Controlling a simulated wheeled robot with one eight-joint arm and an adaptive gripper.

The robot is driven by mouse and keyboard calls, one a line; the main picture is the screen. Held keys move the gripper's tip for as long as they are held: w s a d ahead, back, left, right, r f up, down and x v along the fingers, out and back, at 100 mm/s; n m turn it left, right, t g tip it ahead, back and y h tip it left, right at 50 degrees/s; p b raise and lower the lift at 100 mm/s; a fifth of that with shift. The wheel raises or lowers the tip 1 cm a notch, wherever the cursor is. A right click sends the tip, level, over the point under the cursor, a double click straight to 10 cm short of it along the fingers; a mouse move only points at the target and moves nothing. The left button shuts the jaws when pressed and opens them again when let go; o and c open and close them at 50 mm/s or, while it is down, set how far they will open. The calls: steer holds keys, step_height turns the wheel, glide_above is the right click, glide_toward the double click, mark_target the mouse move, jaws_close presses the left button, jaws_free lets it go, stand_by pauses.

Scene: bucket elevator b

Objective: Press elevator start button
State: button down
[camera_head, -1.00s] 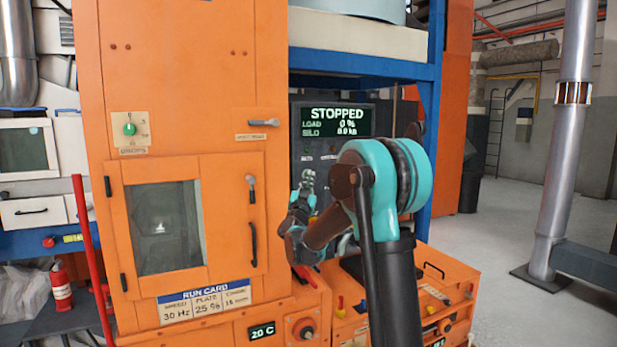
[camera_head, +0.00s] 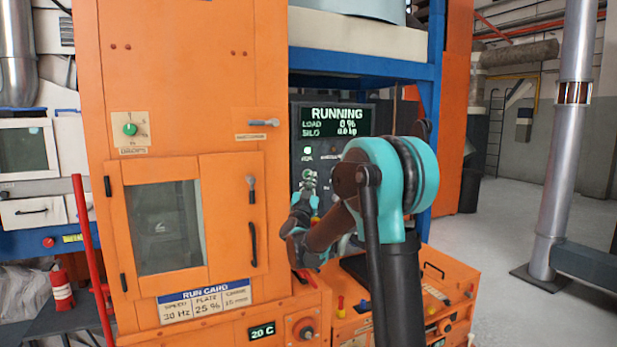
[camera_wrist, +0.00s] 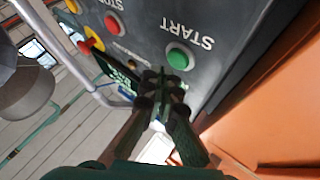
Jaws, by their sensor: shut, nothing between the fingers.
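The green start button (camera_wrist: 180,58) is on the dark control panel (camera_wrist: 225,18), beside the word START, which appears upside down in the wrist view. My gripper (camera_wrist: 162,76) is shut and empty, its fingertips just below and left of the button in that picture. I cannot tell whether they touch it. In the head view my gripper (camera_head: 308,178) is in front of the lower panel, and the start button cannot be made out there. The display (camera_head: 337,121) above reads RUNNING, with load 0 % and silo 0.0 kg.
A red stop button (camera_wrist: 113,26) and a red-and-yellow knob (camera_wrist: 92,43) sit on the same panel. An orange cabinet (camera_head: 230,90) with a windowed door stands left of my arm. A blue post (camera_head: 428,150) is close on the right. Open floor (camera_head: 505,235) lies farther right.

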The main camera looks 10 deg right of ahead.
steer(key=s, duration=0.1)
steer(key=s+d, duration=0.1)
steer(key=s, duration=0.2)
steer(key=shift+s+d, duration=0.25)
steer(key=shift+s, duration=0.1)
stand_by(0.3)
stand_by(0.4)
steer(key=s+a+f+n+g+y, duration=0.2)
steer(key=s+f+n+g+y, duration=0.2)
steer(key=s+f+y, duration=0.45)
steer(key=s+a+f+n+g+y, duration=0.25)
steer(key=s+f+n+g, duration=0.2)
steer(key=f, duration=0.75)
steer(key=s+d+f+g+h, duration=0.1)
steer(key=s+d+f+g, duration=0.2)
steer(key=s+f, duration=0.3)
steer(key=s+d+f+m+g+h, duration=0.1)
steer(key=s+d+f+g, duration=0.1)
steer(key=s+f, duration=0.5)
steer(key=s+d+f+m+g+h, duration=0.1)
steer(key=s+d+f+g, duration=0.2)
steer(key=s+f, duration=0.4)
steer(key=s+g, duration=0.1)
steer(key=s, duration=0.5)
steer(key=shift+s+d, duration=0.25)
steer(key=shift+d, duration=0.05)
